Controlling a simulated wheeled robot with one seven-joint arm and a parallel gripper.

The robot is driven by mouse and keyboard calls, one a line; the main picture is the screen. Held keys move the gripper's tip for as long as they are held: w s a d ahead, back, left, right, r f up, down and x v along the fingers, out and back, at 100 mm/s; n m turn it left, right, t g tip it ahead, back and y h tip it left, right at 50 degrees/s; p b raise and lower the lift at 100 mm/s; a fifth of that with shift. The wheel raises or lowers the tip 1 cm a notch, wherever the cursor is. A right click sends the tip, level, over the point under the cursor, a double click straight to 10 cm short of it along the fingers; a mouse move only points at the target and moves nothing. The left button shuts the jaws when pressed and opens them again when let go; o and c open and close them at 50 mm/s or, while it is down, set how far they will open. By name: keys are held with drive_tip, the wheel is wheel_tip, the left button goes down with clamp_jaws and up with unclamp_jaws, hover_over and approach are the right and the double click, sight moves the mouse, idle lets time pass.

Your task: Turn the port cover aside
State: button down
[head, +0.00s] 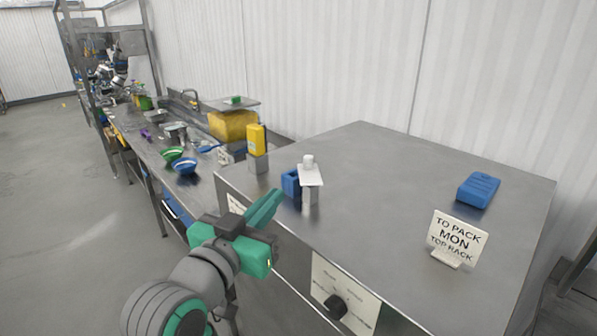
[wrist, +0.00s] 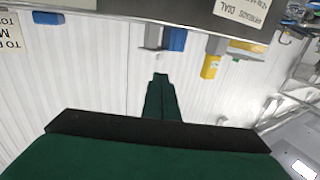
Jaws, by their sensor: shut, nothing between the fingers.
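What looks like the port cover (head: 311,175) is a white flat plate with a white knob on top. It lies on a short grey metal post (head: 310,195) near the front left edge of the steel cabinet top. My gripper (head: 276,196) is shut and empty, in front of and to the left of the post in the head view, apart from it in the picture. In the wrist view the closed green fingers (wrist: 160,80) point toward the upside-down post (wrist: 153,36). The white plate is hard to pick out there against the white wall.
A blue block (head: 291,182) stands beside the post. A sign (head: 457,238) and a blue box (head: 478,189) are on the right. A dial (head: 336,306) is on the front panel. The cabinet's middle is clear.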

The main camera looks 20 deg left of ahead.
sight(307, 161)
drive_tip(key=w, duration=1.3)
drive_tip(key=shift+w+d, duration=0.4)
drive_tip(key=shift+d, duration=0.1)
drive_tip(key=shift+m+h, duration=0.3)
drive_tip(key=shift+h, duration=0.1)
